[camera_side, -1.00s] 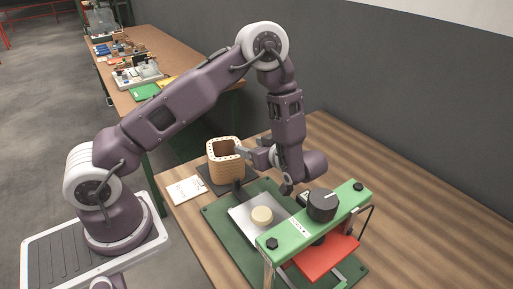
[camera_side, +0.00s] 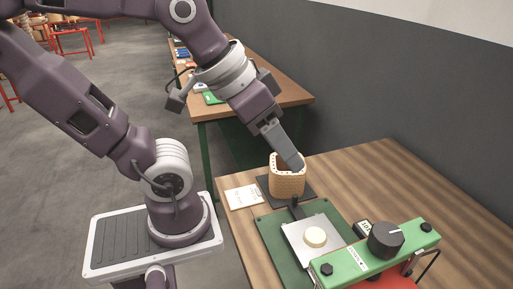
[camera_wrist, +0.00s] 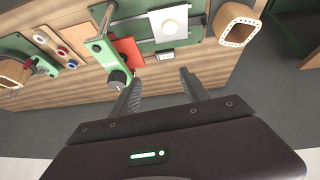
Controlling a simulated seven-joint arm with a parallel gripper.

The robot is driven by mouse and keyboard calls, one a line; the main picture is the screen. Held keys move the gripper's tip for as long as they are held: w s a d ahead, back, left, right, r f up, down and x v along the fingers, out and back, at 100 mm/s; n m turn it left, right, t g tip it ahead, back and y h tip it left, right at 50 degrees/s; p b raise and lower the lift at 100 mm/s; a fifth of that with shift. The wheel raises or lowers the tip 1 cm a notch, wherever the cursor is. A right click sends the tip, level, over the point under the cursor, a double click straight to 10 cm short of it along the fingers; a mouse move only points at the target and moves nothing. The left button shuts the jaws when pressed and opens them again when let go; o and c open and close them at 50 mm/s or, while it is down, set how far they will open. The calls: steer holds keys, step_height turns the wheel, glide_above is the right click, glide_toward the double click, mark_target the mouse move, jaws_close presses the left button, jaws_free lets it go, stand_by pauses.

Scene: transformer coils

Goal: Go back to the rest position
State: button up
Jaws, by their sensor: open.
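My gripper (camera_side: 294,160) is raised over the table, and in the side view its end overlaps the rim of a tan, square, hollow coil (camera_side: 287,184). In the wrist view my gripper (camera_wrist: 161,76) has its two fingers spread with nothing between them. There the coil (camera_wrist: 238,27) lies well to the right of the fingers, apart from them. The coil stands upright on a dark mat in the side view.
A green fixture (camera_side: 372,252) with a black knob stands at the front right. A pale disc (camera_side: 315,236) sits on a light plate left of it. A white card (camera_side: 243,197) lies left of the coil. A second table (camera_side: 265,98) stands behind.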

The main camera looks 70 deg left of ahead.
steer(key=shift+g+y, duration=0.4)
steer(key=s+a, duration=0.1)
steer(key=s+a+f, duration=0.1)
steer(key=s, duration=0.1)
steer(key=shift+s+f, duration=0.2)
steer(key=shift+s, duration=0.05)
stand_by(0.6)
